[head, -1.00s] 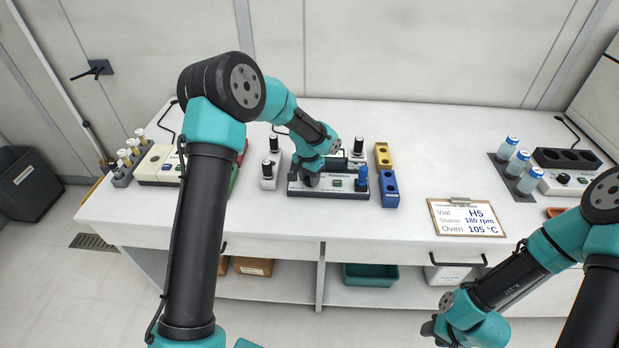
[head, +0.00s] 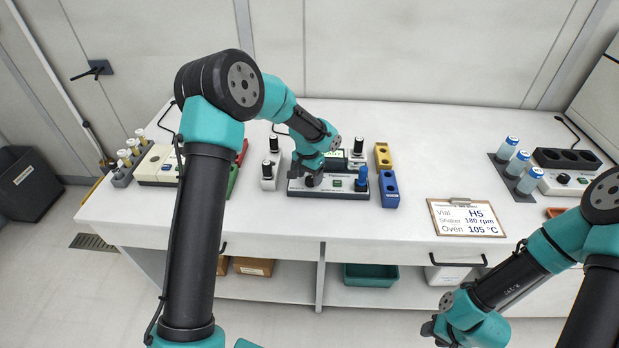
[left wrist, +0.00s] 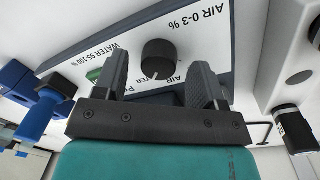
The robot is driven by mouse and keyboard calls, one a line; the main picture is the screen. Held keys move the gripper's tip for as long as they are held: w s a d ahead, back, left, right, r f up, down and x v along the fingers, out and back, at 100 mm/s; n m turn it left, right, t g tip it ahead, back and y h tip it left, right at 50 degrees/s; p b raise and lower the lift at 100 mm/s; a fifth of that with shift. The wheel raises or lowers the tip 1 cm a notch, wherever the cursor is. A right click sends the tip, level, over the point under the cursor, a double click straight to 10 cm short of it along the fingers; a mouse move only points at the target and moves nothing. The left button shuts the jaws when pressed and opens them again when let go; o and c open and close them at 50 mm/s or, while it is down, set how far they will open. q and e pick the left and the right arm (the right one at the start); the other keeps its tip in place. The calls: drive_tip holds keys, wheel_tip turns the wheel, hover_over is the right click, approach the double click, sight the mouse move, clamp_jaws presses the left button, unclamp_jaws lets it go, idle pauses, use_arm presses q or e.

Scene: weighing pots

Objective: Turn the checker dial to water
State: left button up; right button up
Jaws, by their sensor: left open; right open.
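The checker (head: 345,194) is a low white-and-dark box at the middle of the bench. Its black dial (head: 312,181) is on the front left part. In the left wrist view the dial (left wrist: 158,57) stands on the white panel, with "WATER 95-100 %" printed left and "AIR 0-3 %" right. A small pale mark shows on the dial, but its setting is hard to read. My left gripper (left wrist: 159,75) is open, its fingers either side of the dial with gaps; in the head view it is just above the panel (head: 309,172). My right gripper (head: 436,328) is open and empty, low at the front.
A clipboard (head: 466,217) lies further right. The bench between has free room.

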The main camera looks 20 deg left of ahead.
sight(307, 177)
use_arm(q)
wheel_tip(307, 177, up, 16)
drive_tip(key=shift+w+a+r, duration=0.15)
drive_tip(key=shift+a, duration=0.3)
idle(0.4)
